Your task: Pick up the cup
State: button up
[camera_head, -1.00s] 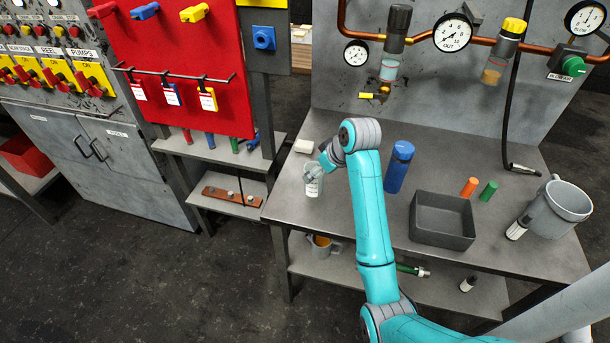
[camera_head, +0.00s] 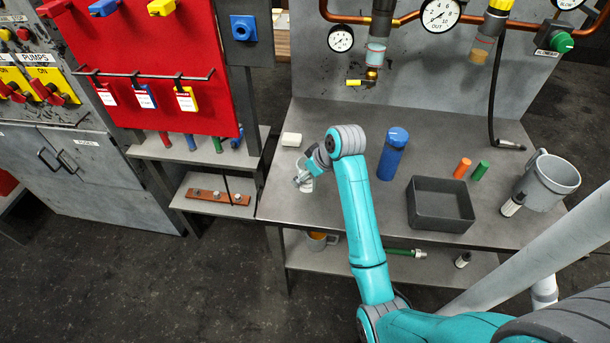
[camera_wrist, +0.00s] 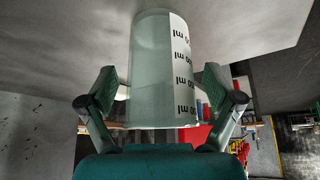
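A pale translucent cup with a white strip of "ml" markings (camera_wrist: 160,70) fills the middle of the wrist view. In the head view the cup (camera_head: 306,184) stands at the left end of the grey workbench, partly hidden by my gripper (camera_head: 304,172). In the wrist view my gripper (camera_wrist: 164,92) is open, with one finger on each side of the cup. A narrow gap seems to show between each finger pad and the cup wall.
A blue bottle (camera_head: 392,155), an open dark bin (camera_head: 440,203) and a large grey mug (camera_head: 548,182) stand to the right. An orange mug (camera_head: 317,241) is on the lower shelf.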

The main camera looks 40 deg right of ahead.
jog(key=c, duration=1.1)
jog(key=shift+c, duration=0.2)
